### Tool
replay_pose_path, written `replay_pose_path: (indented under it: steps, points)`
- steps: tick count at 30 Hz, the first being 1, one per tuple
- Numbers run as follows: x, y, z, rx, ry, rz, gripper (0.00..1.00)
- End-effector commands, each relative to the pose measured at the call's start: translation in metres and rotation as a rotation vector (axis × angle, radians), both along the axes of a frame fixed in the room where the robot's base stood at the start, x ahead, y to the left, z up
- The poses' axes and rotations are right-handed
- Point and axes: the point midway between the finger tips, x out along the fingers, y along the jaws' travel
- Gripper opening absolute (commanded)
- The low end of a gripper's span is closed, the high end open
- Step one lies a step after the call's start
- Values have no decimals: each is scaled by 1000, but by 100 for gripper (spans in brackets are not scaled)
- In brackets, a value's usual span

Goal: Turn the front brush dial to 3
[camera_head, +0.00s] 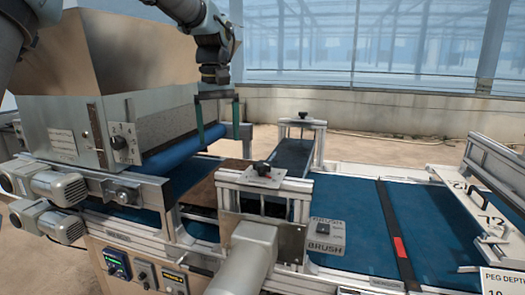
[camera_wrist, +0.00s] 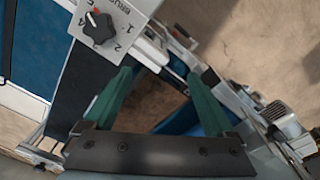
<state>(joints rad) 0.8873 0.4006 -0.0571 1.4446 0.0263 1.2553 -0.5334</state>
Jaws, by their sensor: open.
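The near brush dial (camera_head: 262,168) is a dark knob on a pale plate atop the near side bracket. In the wrist view this black knob (camera_wrist: 98,26) sits at the upper left, with BRUSH lettering and the digits 1, 2 and 4 around it. A small red mark shows by the knob; I cannot read the setting surely. My gripper (camera_head: 218,132) hangs by the hopper, left of and above the dial, apart from it. Its green fingers (camera_wrist: 160,78) are spread and empty.
A second knob (camera_head: 303,115) tops the far bracket. A grey motor (camera_head: 248,255) sticks out below the near bracket. A hinged-looking pale frame (camera_head: 465,190) stands beyond.

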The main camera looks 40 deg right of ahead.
Motion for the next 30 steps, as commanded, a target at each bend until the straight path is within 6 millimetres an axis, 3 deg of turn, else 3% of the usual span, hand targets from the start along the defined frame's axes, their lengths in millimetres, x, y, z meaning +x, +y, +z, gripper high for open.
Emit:
replay_pose_path:
  steps: [1,4,7,11,30]
  points:
    - [-20,-27,10,5,6,-27,90]
    - [-49,-57,27,19,17,-48,90]
    - [-68,-73,36,29,23,-59,90]
    - [-75,-78,37,35,27,-63,90]
    - [-74,-77,-59,35,27,-63,90]
